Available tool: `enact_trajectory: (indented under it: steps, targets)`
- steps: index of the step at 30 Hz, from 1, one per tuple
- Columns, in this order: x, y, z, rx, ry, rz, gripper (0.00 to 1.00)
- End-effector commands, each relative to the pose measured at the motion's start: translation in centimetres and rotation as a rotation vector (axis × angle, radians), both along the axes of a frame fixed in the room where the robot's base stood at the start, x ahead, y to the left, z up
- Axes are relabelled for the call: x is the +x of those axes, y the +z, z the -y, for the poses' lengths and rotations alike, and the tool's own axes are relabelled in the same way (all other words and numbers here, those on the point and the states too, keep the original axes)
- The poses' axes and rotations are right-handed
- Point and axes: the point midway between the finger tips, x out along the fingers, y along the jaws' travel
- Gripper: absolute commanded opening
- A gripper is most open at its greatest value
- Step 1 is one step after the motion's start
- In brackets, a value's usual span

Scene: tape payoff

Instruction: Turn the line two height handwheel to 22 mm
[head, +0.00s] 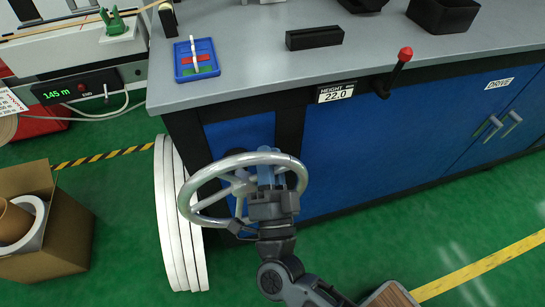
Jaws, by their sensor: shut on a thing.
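The height handwheel (198,177) is a silver spoked wheel in front of the blue cabinet, below the bench's left part. My gripper (268,178) is at the right part of the wheel, shut on it; the exact contact between its fingers is partly hidden by the gripper body. The height display (336,92) on the bench's front edge reads 22.0.
A red-knobbed lever (397,72) sticks out at the bench front, right of the display. Large white discs (170,215) stand on edge left of the wheel. A cardboard box (70,240) is at the left. The green floor (450,225) is open to the right.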

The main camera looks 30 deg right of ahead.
Motion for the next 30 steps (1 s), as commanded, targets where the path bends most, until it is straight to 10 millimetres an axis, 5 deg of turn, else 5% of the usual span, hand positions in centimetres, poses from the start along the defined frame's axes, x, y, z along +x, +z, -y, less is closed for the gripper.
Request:
enact_trajectory:
  steps: [14,15,20,30]
  targets:
    - [0.00,-0.01,-0.14,-0.015,0.001,-0.006,0.00]
    - [0.00,-0.01,-0.14,-0.015,0.001,-0.006,0.25]
    - [0.00,0.02,-0.12,-0.014,0.001,-0.005,0.41]
    - [-0.40,-0.22,-0.32,-0.013,0.001,-0.006,0.42]
